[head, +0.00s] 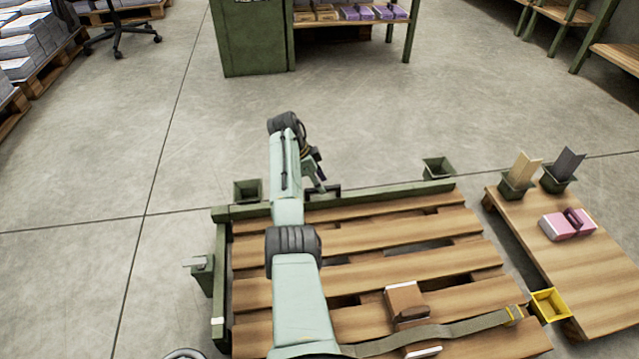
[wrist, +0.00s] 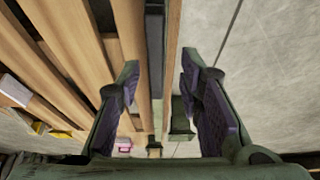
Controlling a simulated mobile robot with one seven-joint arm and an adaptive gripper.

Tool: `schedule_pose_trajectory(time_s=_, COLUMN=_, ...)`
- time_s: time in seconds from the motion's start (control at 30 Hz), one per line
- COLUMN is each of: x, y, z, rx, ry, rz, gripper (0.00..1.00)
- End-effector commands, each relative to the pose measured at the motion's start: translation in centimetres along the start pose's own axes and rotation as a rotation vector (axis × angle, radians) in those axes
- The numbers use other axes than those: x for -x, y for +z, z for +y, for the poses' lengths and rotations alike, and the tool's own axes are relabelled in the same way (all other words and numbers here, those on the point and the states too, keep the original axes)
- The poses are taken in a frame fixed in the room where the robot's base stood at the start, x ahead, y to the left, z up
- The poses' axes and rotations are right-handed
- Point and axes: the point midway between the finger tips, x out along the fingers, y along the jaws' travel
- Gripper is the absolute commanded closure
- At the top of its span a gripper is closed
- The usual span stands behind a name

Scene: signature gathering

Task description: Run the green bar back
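A long green bar (head: 390,193) lies along the far edge of the wooden pallet. A dark handle (head: 331,190) stands on it near the middle. My gripper (head: 319,184) is over the bar at this handle, pointing down. In the wrist view my gripper (wrist: 159,65) is open, with its two fingers wide apart. The green bar (wrist: 173,50) runs up the picture between the fingers, and I see no contact. The near part of the bar is partly hidden behind my arm in the head view.
The pallet (head: 260,292) holds a brown packet (head: 405,302) and a strap (head: 440,333). Green cups stand beyond the bar, left (head: 247,191) and right (head: 438,168). A low wooden board (head: 600,270) at right holds pink packets (head: 567,224).

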Motion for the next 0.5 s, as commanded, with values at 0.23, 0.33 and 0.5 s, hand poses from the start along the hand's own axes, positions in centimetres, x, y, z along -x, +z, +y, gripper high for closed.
schedule_pose_trajectory(time_s=0.23, x=5.1, y=0.0, z=-0.1, rx=0.001, ry=-0.005, rz=0.0, gripper=0.67)
schedule_pose_trajectory(time_s=0.33, x=7.2, y=0.0, z=-0.1, rx=0.0, ry=-0.005, rz=0.0, gripper=0.67)
schedule_pose_trajectory(time_s=0.5, x=9.9, y=0.1, z=-0.1, rx=0.001, ry=-0.003, rz=0.0, gripper=0.67)
